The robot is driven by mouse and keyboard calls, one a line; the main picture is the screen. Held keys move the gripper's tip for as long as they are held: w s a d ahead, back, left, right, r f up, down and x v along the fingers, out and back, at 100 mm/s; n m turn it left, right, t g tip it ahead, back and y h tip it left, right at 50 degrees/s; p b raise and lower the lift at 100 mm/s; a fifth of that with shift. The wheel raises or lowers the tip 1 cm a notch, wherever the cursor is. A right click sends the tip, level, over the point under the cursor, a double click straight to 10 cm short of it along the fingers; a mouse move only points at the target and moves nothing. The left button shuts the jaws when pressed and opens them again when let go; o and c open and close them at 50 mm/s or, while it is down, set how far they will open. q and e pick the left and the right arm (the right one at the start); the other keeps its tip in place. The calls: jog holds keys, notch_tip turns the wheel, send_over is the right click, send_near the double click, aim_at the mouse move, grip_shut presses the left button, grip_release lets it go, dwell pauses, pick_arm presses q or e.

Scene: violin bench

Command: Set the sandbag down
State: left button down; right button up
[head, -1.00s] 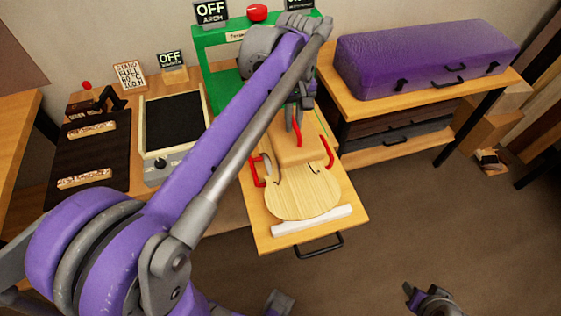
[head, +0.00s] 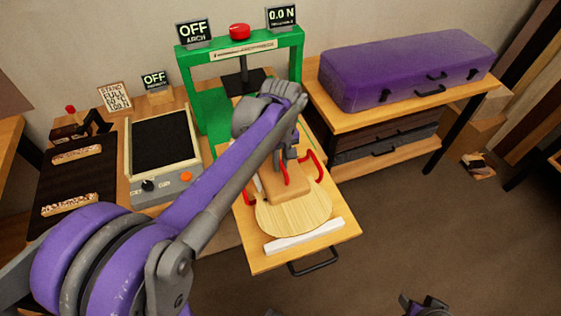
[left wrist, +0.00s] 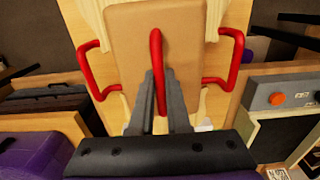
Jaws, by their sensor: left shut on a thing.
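The sandbag (head: 289,187) is a tan, rounded block with a red handle on top. My left gripper (head: 286,160) is shut on that red handle; in the left wrist view the two grey fingers (left wrist: 160,95) close around it, with the tan bag (left wrist: 190,40) beneath. The bag lies flat over the upper part of a pale wooden violin plate (head: 293,217). I cannot tell whether it rests on the plate or hangs just above. My right gripper (head: 425,304) is partly cut off at the bottom edge; its jaws are unclear.
Red side handles (head: 314,168) flank the bag. A white strip (head: 304,236) lies in front of the plate on the wooden board (head: 262,262). A green press (head: 297,58) stands behind. A scale-like box (head: 165,185) is left, a purple case (head: 405,70) right.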

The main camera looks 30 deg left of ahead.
aim_at(281, 162)
pick_arm(q)
jog(key=shift+f, duration=0.1)
jog(key=c, duration=0.9)
grip_release()
notch_tip(281, 162, up, 12)
jog(key=p, duration=0.1)
